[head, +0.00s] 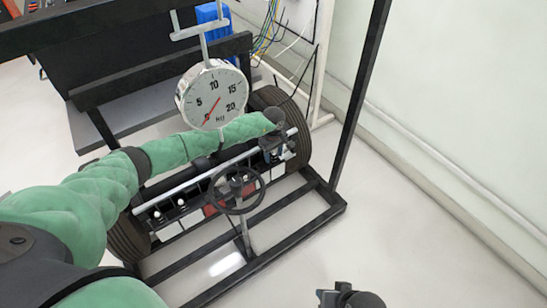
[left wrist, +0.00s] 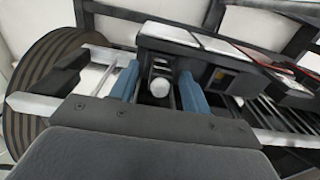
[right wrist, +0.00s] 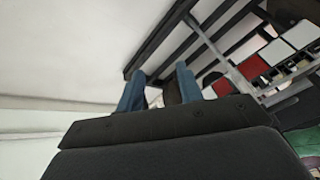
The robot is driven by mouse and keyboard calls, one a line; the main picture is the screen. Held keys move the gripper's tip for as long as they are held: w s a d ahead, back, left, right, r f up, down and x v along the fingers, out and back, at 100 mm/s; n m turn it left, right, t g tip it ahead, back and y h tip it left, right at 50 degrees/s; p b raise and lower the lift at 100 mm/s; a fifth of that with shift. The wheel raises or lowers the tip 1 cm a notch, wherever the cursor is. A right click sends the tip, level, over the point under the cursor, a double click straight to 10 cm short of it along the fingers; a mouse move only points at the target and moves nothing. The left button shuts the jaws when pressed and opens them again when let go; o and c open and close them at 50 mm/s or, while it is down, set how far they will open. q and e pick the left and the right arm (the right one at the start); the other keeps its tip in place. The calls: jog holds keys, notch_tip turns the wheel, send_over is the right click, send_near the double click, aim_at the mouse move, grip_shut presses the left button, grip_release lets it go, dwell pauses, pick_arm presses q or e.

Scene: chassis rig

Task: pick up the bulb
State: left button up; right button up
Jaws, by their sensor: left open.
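A white round bulb (left wrist: 160,87) sits in a dark socket on the chassis in the left wrist view. My left gripper (left wrist: 160,82) is open, with one blue finger on each side of the bulb; I cannot tell whether they touch it. In the head view my left gripper (head: 272,150) is at the right end of the chassis and hides that bulb. Two more white bulbs (head: 157,213) (head: 181,202) show on the left of the chassis. My right gripper (right wrist: 160,90) is open and empty, away from the chassis; its dark body shows at the head view's bottom edge.
A steering wheel (head: 236,190) stands in front of the chassis, and a dial scale (head: 212,95) hangs above it. Tyres (head: 284,125) flank the chassis. A black frame (head: 325,205) surrounds the rig. The floor (head: 420,240) on the right is clear up to the wall.

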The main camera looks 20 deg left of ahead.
pick_arm(q)
jog(key=shift+c, duration=0.5)
grip_shut()
